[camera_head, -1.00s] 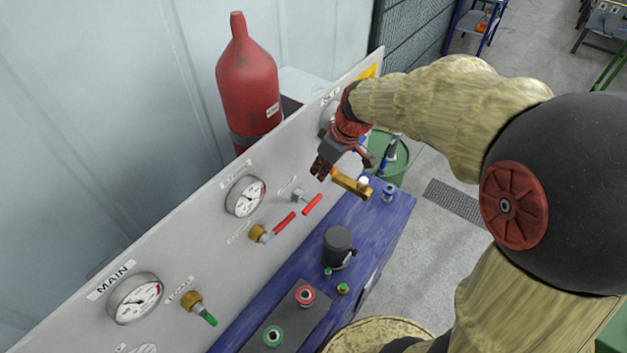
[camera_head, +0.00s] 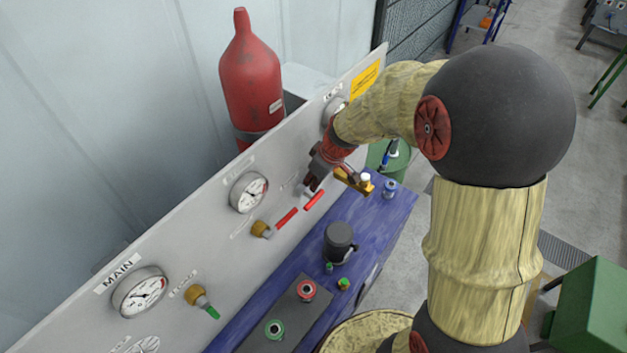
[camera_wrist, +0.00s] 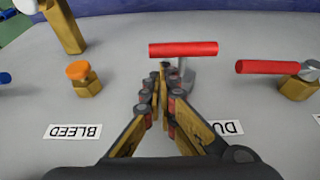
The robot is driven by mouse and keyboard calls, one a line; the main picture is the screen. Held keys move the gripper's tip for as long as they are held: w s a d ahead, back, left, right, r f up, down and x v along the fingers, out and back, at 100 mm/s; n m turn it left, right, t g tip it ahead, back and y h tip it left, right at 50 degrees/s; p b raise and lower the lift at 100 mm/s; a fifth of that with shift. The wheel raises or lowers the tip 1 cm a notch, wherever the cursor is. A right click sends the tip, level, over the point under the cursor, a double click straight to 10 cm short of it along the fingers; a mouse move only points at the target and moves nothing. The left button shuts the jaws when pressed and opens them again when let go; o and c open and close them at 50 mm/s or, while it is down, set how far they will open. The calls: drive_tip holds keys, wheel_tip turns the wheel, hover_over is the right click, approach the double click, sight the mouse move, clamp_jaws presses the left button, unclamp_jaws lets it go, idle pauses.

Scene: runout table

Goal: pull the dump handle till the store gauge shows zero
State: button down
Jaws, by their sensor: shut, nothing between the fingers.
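The dump handle, a red crossbar (camera_wrist: 183,49) on a grey stem, stands out from the panel in the wrist view. Beside it is a label reading "DU", the rest hidden by a finger. In the head view its red bar (camera_head: 314,200) is just below my gripper (camera_head: 312,184). In the wrist view my gripper (camera_wrist: 164,75) is shut and empty, its tips close to the handle's stem; I cannot tell whether they touch. A round white gauge (camera_head: 249,192) is left of the handle; its label is too small to read. Another gauge (camera_head: 334,108) is partly behind my arm.
A second red lever (camera_head: 286,217) on a brass valve sits left of the handle. In the wrist view an orange-capped brass fitting (camera_wrist: 84,79) stands by the BLEED label. A brass part (camera_head: 354,180) projects right of my gripper. The blue bench (camera_head: 375,215) holds a dark cylinder (camera_head: 339,241).

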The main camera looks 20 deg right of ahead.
sight(320, 192)
drive_tip(key=s+d+b, duration=0.1)
drive_tip(key=s+b, duration=0.1)
drive_tip(key=shift+s+d+f+b, duration=0.1)
drive_tip(key=shift+s+d+b, duration=0.1)
drive_tip(key=shift+d+b, duration=0.15)
drive_tip(key=shift+s+d, duration=0.1)
drive_tip(key=shift+s, duration=0.25)
idle(3.2)
